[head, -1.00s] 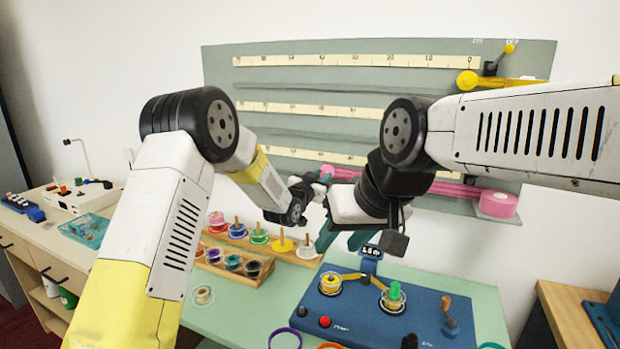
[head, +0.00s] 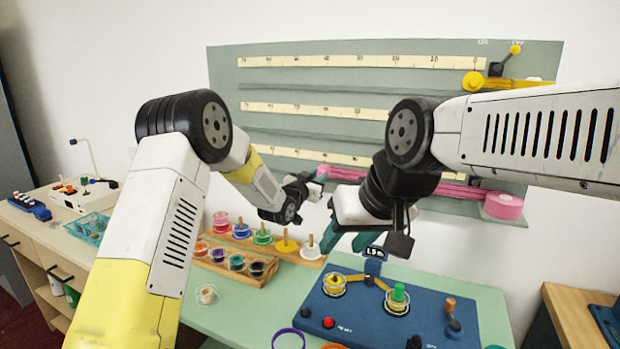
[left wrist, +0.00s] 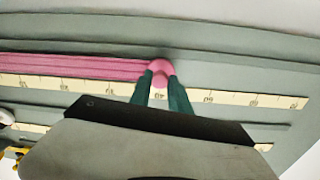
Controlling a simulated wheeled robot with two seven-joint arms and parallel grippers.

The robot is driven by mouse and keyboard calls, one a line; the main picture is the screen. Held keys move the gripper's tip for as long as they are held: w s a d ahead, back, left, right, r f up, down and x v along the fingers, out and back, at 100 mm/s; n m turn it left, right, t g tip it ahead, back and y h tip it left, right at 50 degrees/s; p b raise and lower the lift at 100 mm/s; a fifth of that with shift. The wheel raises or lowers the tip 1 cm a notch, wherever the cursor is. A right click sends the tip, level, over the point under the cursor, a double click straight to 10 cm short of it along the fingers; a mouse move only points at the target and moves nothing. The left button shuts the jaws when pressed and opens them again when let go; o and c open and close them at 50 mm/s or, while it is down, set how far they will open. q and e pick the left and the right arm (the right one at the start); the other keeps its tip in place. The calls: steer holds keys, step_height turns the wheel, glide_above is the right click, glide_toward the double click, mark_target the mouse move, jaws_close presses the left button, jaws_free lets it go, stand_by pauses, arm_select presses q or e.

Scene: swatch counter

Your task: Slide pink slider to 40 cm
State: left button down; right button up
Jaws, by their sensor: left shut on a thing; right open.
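The pink slider's round knob (left wrist: 162,67) sits on the lowest rail of the wall board, at the end of a pink ribbon. It also shows in the head view (head: 322,169), partly hidden by a finger. My left gripper (left wrist: 162,88) is shut on the knob, its teal fingers on either side; it is also in the head view (head: 319,182). In the left wrist view the knob stands over a blurred, upside-down label that looks like 40 on the lowest scale (left wrist: 230,98). My right gripper (head: 346,241) is open and empty above the counter.
The board (head: 222,110) carries two scales above. A pink roll (head: 503,206) is at lower right, a yellow slider (head: 473,82) at upper right. Below stand a rack of spools (head: 240,272) and a blue machine (head: 350,318). My right arm crosses before the board.

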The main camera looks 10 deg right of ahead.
arm_select(q)
steer(key=c, duration=1.2)
jaws_free()
steer(key=shift+c, duration=0.2)
steer(key=shift+a, duration=0.1)
steer(key=v, duration=0.7)
steer(key=shift+s+a, duration=0.2)
steer(key=shift+s, duration=0.1)
